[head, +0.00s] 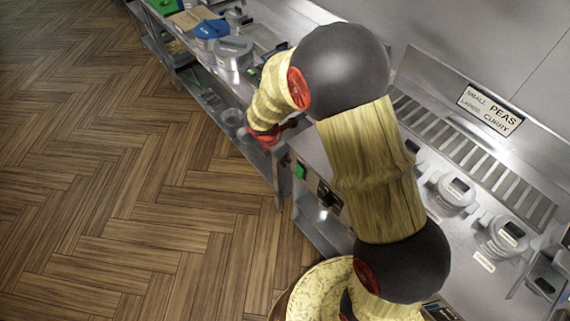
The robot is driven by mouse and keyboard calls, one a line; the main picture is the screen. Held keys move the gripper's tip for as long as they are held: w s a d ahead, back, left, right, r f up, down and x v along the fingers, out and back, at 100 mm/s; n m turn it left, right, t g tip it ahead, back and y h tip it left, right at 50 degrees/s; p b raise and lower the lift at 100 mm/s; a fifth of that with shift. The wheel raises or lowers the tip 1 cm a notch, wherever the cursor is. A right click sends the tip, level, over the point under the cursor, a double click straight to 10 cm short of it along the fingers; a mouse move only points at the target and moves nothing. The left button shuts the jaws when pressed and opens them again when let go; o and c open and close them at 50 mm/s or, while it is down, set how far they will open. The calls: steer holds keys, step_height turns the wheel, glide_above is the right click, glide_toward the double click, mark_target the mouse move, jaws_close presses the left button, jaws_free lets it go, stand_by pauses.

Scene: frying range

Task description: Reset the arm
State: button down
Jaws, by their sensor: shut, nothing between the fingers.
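My arm (371,170) rises from the lower right, with yellow wood-patterned links and dark round joints. It bends at the large dark elbow (343,68), and the forearm (273,92) points down and to the left. The forearm ends in a red and dark part (265,137) beside the front edge of the counter, above the floor. My gripper's fingers cannot be made out past that part. No held object shows.
A steel counter runs along the right, with lidded containers (234,52), a blue lid (211,29) and a green item (163,5) at its far end. The wooden floor (130,190) at left is clear.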

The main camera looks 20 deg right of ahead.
steer(key=shift+r, duration=0.4)
stand_by(0.3)
steer(key=s+d+r+m+t+y+b, duration=0.2)
steer(key=s+r+m+t+y+b, duration=0.1)
steer(key=s+r+m, duration=1.9)
steer(key=shift+s+d+r+t+b, duration=0.25)
steer(key=shift+s+r+t, duration=0.45)
steer(key=shift+s+r, duration=1.05)
steer(key=shift+w+r, duration=0.45)
steer(key=shift+w, duration=0.05)
